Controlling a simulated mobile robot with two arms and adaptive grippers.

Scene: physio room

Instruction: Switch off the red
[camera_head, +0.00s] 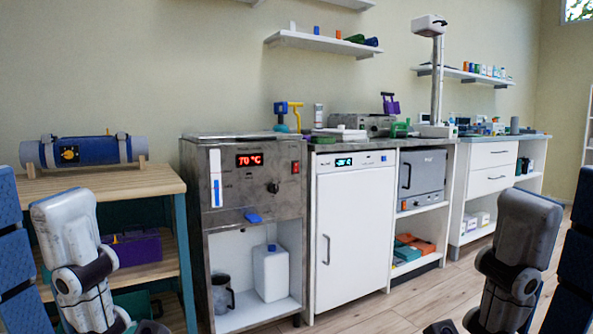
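A red rocker switch (295,167) sits at the upper right of the front panel of a worn metal heating unit (228,180). The unit's red display (249,160) is lit and reads 70 °C. A black knob (273,187) is below and left of the switch. Whether the switch is pressed on or off is too small to tell. Dark parts that look like my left gripper (150,327) and my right gripper (443,327) show only at the bottom edge. Both are well apart from the unit, and their fingers are cut off.
A white cabinet (351,235) with a green display stands right of the unit. A wooden shelf (105,184) with a blue roll (85,152) stands left. A white canister (270,273) and a dark jug (221,295) stand in the unit's lower bay. The floor (390,310) ahead is clear.

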